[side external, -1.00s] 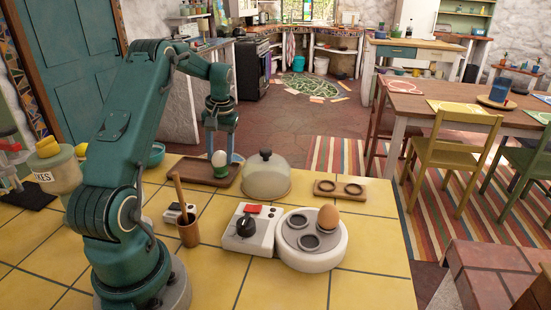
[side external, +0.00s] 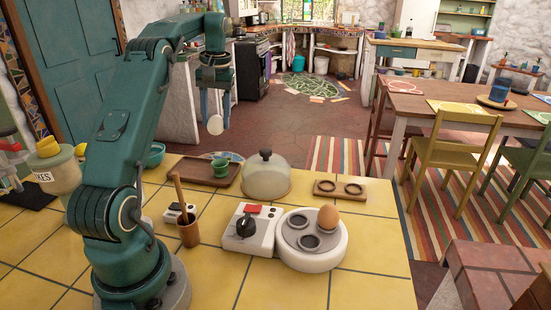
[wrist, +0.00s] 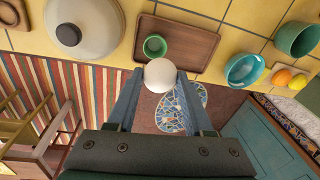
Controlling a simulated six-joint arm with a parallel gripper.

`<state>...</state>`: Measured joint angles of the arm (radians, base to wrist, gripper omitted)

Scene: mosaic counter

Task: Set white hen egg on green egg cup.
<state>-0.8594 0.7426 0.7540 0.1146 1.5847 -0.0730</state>
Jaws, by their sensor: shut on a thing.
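The white hen egg (side external: 215,125) is held between the fingertips of my gripper (side external: 214,110), well above the counter. In the wrist view the egg (wrist: 160,73) sits at the tips of both fingers of my gripper (wrist: 160,82). The green egg cup (side external: 220,167) stands upright and empty on a brown wooden tray (side external: 196,173), below the egg.
A domed cover (side external: 266,178) stands right of the tray. A white egg cooker (side external: 312,257) holds a brown egg (side external: 328,217). A wooden two-ring holder (side external: 339,189) is empty. A wooden cup with a stick (side external: 188,233) stands in front of the tray.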

